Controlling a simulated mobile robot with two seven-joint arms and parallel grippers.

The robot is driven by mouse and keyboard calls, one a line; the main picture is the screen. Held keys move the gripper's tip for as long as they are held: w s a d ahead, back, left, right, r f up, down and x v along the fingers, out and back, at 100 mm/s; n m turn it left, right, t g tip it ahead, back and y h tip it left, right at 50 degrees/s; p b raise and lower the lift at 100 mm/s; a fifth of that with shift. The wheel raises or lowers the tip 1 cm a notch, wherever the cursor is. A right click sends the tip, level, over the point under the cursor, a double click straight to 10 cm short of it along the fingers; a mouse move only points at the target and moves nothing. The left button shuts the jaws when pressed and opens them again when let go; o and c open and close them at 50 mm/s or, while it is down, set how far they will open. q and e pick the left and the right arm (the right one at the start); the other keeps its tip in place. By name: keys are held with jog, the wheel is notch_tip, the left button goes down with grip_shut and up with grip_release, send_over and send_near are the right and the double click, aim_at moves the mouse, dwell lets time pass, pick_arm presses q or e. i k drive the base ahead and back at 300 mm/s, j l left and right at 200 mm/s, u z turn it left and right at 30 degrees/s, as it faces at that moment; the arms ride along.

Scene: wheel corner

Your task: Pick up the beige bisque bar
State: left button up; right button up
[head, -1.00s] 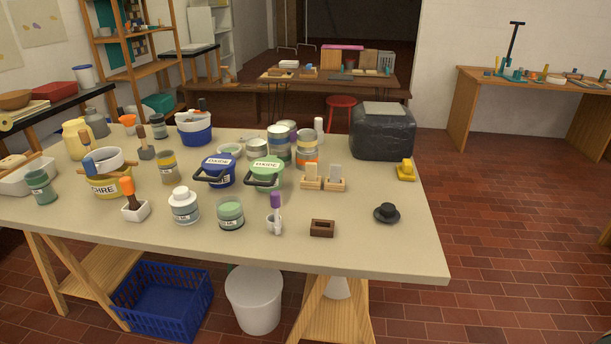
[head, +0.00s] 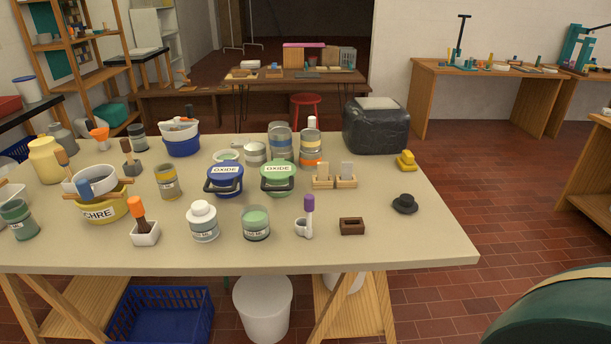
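Two small upright bars stand in light wooden holders (head: 335,184) on the near table, right of the green OXIDE tub. The left bar (head: 322,170) looks beige-grey and the right bar (head: 347,170) looks slightly greyer. Their colours are close, so I cannot say surely which is the beige bisque bar. Each bar's lower end is hidden in its holder. Neither of my grippers is in view.
The blue OXIDE tub (head: 225,179) and green OXIDE tub (head: 278,177) stand left of the holders. A black wrapped block (head: 376,129) is behind them. A brown hollow block (head: 351,226) and black knob (head: 405,204) are in front. A dark green rounded object (head: 560,315) fills the lower right corner.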

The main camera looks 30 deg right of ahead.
aim_at(323, 167)
jog(key=j+z, duration=0.15)
jog(key=z, duration=0.2)
jog(key=i+j+z, duration=0.1)
jog(key=z, duration=0.3)
jog(key=j+z, duration=0.35)
jog(key=k+l, duration=0.05)
